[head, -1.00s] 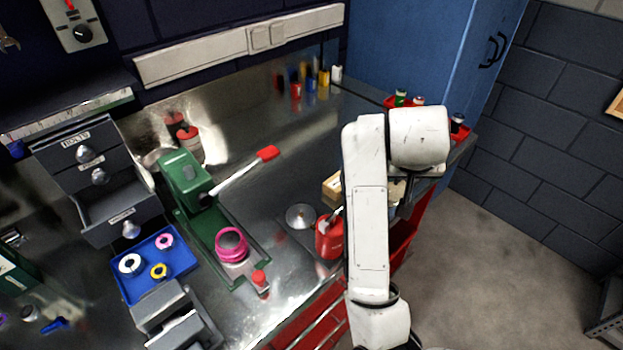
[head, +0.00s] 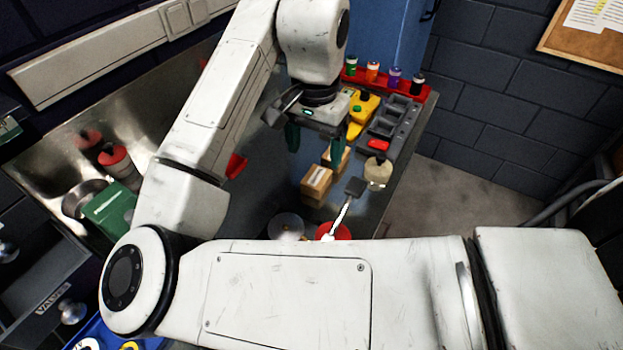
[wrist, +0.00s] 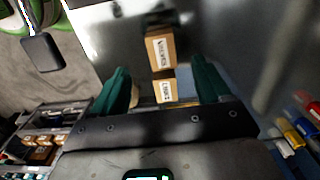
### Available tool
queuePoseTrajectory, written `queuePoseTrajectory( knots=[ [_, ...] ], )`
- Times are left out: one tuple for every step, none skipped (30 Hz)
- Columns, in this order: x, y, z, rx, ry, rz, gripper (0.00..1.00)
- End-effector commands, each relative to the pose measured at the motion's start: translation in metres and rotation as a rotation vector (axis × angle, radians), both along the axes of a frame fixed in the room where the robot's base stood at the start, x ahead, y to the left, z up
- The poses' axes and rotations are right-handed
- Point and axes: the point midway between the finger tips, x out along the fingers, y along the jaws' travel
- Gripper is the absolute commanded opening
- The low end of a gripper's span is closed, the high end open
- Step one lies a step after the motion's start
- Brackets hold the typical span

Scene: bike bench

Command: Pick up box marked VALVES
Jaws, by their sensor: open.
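Small tan cardboard boxes stand on the metal bench. In the head view, a nearer box (head: 317,179) has a pale label, and a farther box (head: 337,158) is partly behind a finger. The wrist view shows an upper labelled box (wrist: 161,50) and a lower labelled box (wrist: 166,91) between the fingers. The lettering is too small and blurred to tell which reads VALVES. My gripper (head: 315,148) has two teal fingers and is open and empty above the boxes; the wrist view also shows its spread fingers (wrist: 161,75). Part of another tan shape is hidden behind the left finger.
A dark paddle (head: 355,187) on a pale handle rises near a red can (head: 333,232). A cream bottle (head: 378,172), yellow tool (head: 361,112) and grey tray (head: 392,128) stand right of the boxes. A drawer marked VALVES (head: 52,298) is lower left.

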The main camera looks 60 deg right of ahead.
Motion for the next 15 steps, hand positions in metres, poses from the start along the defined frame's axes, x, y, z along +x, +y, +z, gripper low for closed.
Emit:
queuePoseTrajectory(
  knots=[
    [-0.001,0.0,-0.01,-0.001,0.004,0.001,0.77],
    [-0.001,0.0,-0.014,-0.001,0.003,0.001,0.77],
    [0.0,0.0,-0.019,-0.002,0.002,0.002,0.77],
    [0.0,0.0,-0.022,-0.002,0.002,0.002,0.77],
    [0.0,0.0,-0.025,-0.002,0.002,0.002,0.77],
    [0.0,0.0,-0.028,-0.002,0.001,0.002,0.77],
    [0.0,0.0,-0.03,-0.002,0.0,0.001,0.77],
    [0.0,0.0,-0.031,-0.002,0.0,0.001,0.77],
    [0.0,0.0,-0.033,-0.002,0.0,0.001,0.77],
    [0.0,0.0,-0.034,-0.002,0.0,0.001,0.77],
    [0.0,0.0,-0.037,-0.002,0.0,0.001,0.77],
    [0.0,0.0,-0.041,-0.002,0.0,0.001,0.77],
    [0.001,0.0,-0.045,-0.001,0.0,0.001,0.77],
    [0.001,0.001,-0.05,-0.001,0.0,0.002,0.77],
    [0.001,0.0,-0.056,-0.001,0.001,0.002,0.77]
  ],
)
